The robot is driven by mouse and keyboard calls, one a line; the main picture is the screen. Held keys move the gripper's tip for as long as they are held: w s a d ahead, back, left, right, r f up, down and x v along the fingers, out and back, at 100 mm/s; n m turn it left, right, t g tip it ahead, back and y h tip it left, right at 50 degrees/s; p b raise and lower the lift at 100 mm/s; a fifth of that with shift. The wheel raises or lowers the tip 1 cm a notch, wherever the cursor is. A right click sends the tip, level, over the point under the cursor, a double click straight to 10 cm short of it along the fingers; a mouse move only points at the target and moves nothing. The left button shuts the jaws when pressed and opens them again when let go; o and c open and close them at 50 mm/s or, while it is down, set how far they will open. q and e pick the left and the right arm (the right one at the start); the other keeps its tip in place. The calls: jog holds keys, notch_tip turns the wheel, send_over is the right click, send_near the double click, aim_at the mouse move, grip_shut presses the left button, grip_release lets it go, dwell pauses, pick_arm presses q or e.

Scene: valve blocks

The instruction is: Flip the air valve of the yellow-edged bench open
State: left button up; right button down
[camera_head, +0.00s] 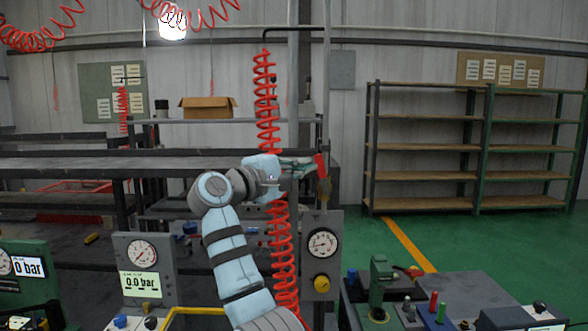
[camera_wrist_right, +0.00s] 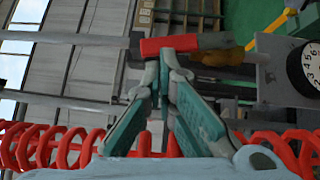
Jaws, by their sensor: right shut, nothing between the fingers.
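The air valve has a red lever (camera_head: 321,165) above a brass body (camera_head: 325,189), on top of the grey gauge panel (camera_head: 322,220). The lever stands nearly upright in the head view. In the right wrist view the red lever (camera_wrist_right: 185,45) lies across the picture, with the brass body (camera_wrist_right: 225,57) to its right. My right gripper (camera_head: 307,161) is shut and empty. Its fingertips (camera_wrist_right: 165,62) are right at the lever's side; I cannot tell whether they touch it. A yellow edge (camera_head: 192,312) shows at the bottom of the head view. My left gripper is out of view.
A red coiled hose (camera_head: 283,250) hangs close behind my right arm. The panel carries a round gauge (camera_head: 323,242) and a yellow knob (camera_head: 321,283). A bench with small fittings (camera_head: 440,300) stands at the right. Green floor (camera_head: 455,240) is open before the shelves.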

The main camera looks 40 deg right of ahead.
jog(key=shift+s+d+r+m+y+p, duration=0.35)
jog(key=shift+r+m+y+p, duration=0.1)
jog(key=shift+m+y, duration=0.2)
